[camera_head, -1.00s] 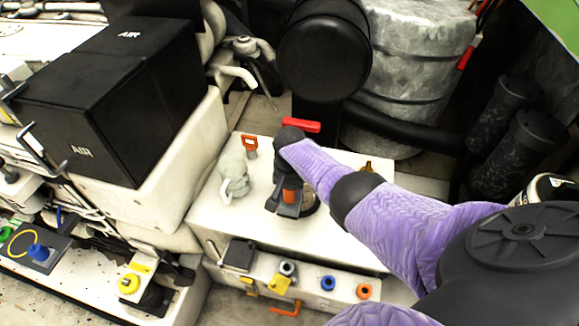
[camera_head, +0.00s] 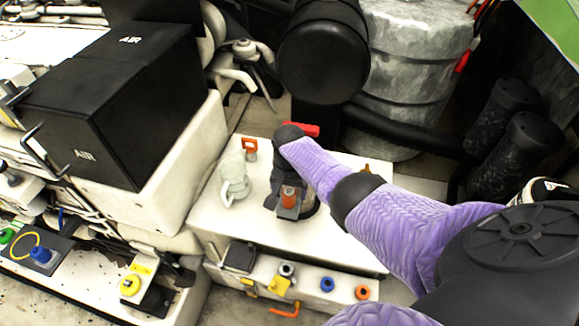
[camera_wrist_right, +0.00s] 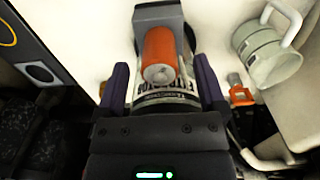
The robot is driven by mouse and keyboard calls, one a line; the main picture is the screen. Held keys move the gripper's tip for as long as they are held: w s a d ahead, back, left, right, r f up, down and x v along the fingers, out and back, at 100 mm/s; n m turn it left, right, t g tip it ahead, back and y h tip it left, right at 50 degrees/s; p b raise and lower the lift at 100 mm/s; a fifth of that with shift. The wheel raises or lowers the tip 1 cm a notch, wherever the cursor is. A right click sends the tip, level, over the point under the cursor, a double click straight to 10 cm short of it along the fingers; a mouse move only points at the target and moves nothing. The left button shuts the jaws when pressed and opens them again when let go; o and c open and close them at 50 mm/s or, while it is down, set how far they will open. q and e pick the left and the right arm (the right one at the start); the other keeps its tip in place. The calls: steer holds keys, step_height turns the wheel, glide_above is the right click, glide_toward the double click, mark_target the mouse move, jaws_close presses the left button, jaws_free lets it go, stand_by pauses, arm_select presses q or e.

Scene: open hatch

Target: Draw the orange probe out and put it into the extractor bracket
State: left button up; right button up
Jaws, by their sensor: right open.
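The orange probe (camera_head: 289,198) is a short orange cylinder on the white-topped box, held in a grey block (camera_head: 287,211). In the right wrist view the probe (camera_wrist_right: 158,50) lies in the grey bracket (camera_wrist_right: 158,13), its round end facing me. Below it is a pale cylinder (camera_wrist_right: 165,99) with a dark label that seems to read EXTRACTOR. My right gripper (camera_wrist_right: 160,70) is open, one finger on each side of the probe, with visible gaps. In the head view my right gripper (camera_head: 287,178) is mostly hidden by its wrist. My left gripper is out of view.
A grey handled fitting (camera_head: 235,180) and an orange-handled part (camera_head: 250,148) stand left of my gripper. A black AIR box (camera_head: 110,105) is left. Coloured ports line the front panel (camera_head: 310,288).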

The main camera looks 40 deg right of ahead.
step_height(320, 180, up, 7)
steer(key=p, duration=0.3)
steer(key=shift+f, duration=0.1)
steer(key=shift+r, duration=0.2)
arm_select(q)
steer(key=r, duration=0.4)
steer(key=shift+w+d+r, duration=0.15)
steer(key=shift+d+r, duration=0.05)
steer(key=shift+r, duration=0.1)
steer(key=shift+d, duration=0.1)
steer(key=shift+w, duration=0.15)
